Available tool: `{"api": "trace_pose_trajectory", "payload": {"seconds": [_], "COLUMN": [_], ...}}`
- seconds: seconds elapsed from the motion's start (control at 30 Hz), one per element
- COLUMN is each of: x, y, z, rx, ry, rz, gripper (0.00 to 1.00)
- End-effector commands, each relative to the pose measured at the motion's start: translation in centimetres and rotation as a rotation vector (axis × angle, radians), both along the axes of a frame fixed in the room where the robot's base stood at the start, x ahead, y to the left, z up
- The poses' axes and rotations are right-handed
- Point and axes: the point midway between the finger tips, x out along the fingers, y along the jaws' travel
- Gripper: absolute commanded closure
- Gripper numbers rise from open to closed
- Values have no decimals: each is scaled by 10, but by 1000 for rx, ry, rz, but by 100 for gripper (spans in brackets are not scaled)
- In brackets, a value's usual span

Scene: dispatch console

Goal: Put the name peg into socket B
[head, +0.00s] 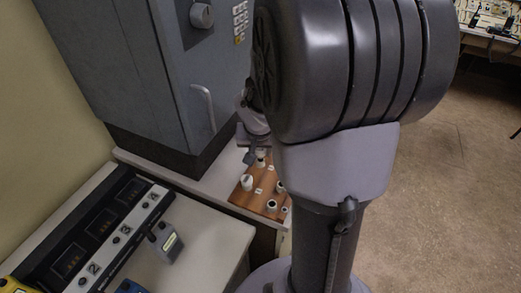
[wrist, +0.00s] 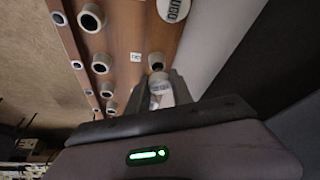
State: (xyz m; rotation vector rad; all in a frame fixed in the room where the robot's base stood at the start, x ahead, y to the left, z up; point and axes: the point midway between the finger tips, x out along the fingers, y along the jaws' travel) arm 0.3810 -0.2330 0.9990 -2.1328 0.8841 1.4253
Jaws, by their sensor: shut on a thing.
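The wooden socket board (head: 243,196) lies on a pale ledge in the head view. In the wrist view the board (wrist: 120,38) has several pale ring sockets with dark holes. My gripper (wrist: 160,82) is shut on a pale peg (wrist: 161,96), mostly hidden between the fingers. The peg is close to a ring socket (wrist: 156,60) at the board's edge; I cannot tell whether they touch. A small label (wrist: 135,57) sits beside that socket, its letter unclear. Another peg with a round lettered top (wrist: 173,9) stands at the top. In the head view my gripper (head: 252,156) is over the board's far end.
A black numbered panel (head: 100,236) and a grey handheld device (head: 165,243) are on the desk at left. My arm blocks much of the head view.

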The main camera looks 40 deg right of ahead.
Motion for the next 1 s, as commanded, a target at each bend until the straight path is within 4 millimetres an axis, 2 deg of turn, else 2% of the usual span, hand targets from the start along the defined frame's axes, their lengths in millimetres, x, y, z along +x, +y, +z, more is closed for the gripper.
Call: {"api": "trace_pose_trajectory", "payload": {"seconds": [1.0], "x": [0], "y": [0], "z": [-10], "rx": [0], "ry": [0], "rz": [0], "gripper": [100]}}
